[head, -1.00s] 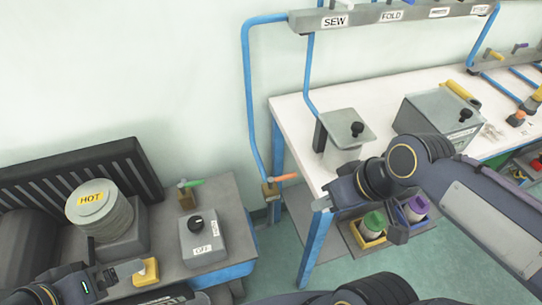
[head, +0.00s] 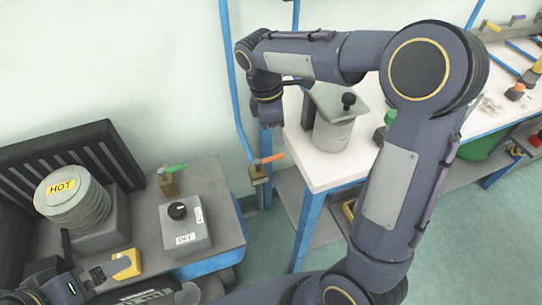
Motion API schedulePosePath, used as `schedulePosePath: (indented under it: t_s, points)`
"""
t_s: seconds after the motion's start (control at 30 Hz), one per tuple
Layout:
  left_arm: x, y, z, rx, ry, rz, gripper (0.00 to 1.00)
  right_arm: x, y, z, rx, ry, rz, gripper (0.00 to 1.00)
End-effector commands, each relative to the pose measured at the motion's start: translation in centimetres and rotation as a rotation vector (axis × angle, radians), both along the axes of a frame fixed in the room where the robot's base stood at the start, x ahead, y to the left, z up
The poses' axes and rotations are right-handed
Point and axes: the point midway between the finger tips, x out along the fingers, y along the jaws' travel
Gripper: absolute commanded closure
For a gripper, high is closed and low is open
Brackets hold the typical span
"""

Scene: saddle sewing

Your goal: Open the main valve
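A valve with an orange lever (head: 270,159) and a brass body sits on the blue pipe (head: 232,85) beside the white bench. Its lever points right, across the upright pipe. Another brass valve with a green lever (head: 175,168) stands on the grey table. No label marks either as the main valve. My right gripper (head: 268,124) points down, just above the orange lever and apart from it; its finger opening is unclear. My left gripper (head: 108,271) is low at the left, beside a yellow block (head: 126,264); whether it grips the block is unclear.
A grey box with a black knob (head: 186,224) and a round stack labelled HOT (head: 75,196) stand on the grey table (head: 225,208). A lidded pot (head: 333,132) stands on the white bench (head: 316,172), close to my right arm.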

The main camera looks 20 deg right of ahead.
Motion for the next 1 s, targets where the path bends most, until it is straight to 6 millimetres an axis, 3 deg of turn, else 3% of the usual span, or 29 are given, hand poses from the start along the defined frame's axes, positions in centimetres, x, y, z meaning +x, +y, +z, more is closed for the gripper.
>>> schedulePosePath:
  t_s: [0.03,0.1,0.33,0.53,0.8,1.0]
  points:
    - [0.0,0.0,-0.9,0.0,0.0,0.0,0.0,1.4,0.7,-1.9,-0.035,0.041,0.077,0.63]
    - [0.0,0.0,-1.3,0.0,0.0,0.0,0.0,3.0,1.4,-3.4,-0.076,0.087,0.167,0.63]
    - [0.0,0.0,-1.9,0.0,0.0,0.0,0.0,5.5,2.6,-6.3,-0.155,0.18,0.335,0.63]
    - [0.0,0.0,-2.2,0.0,0.0,0.0,0.0,5.4,2.2,-7.9,-0.162,0.192,0.351,0.63]
    - [0.0,0.0,-2.8,0.0,0.0,0.0,0.0,4.5,0.5,-11.8,-0.161,0.191,0.35,0.63]
    - [0.0,0.0,-2.9,0.0,0.0,0.0,0.0,4.1,-0.1,-13.3,-0.16,0.188,0.348,0.63]
